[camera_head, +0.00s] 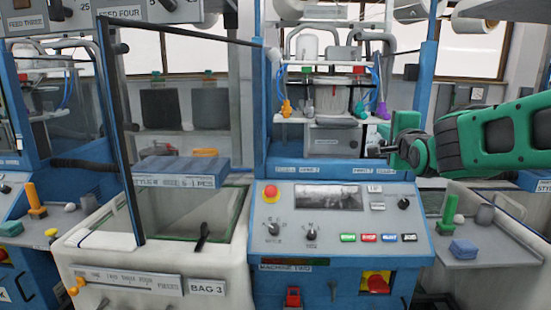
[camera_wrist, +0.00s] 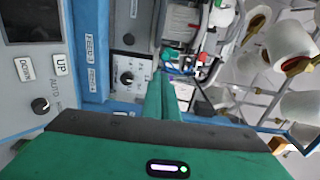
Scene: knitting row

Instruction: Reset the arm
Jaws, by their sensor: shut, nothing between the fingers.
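My green arm reaches in from the right in the head view, above the front panel of a blue machine. My gripper (camera_head: 384,150) is at the right of the machine's upper frame, above its control panel (camera_head: 335,222). In the wrist view the two green fingers of my gripper (camera_wrist: 164,78) lie together, shut and empty. They point towards a panel with a black knob (camera_wrist: 127,78). I cannot tell whether the fingertips touch anything.
A clear-walled bin with a raised lid frame (camera_head: 122,130) stands at the left. A grey side tray (camera_head: 480,250) with a green peg and a blue block is below my arm. White yarn cones (camera_wrist: 290,105) stand at the right in the wrist view.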

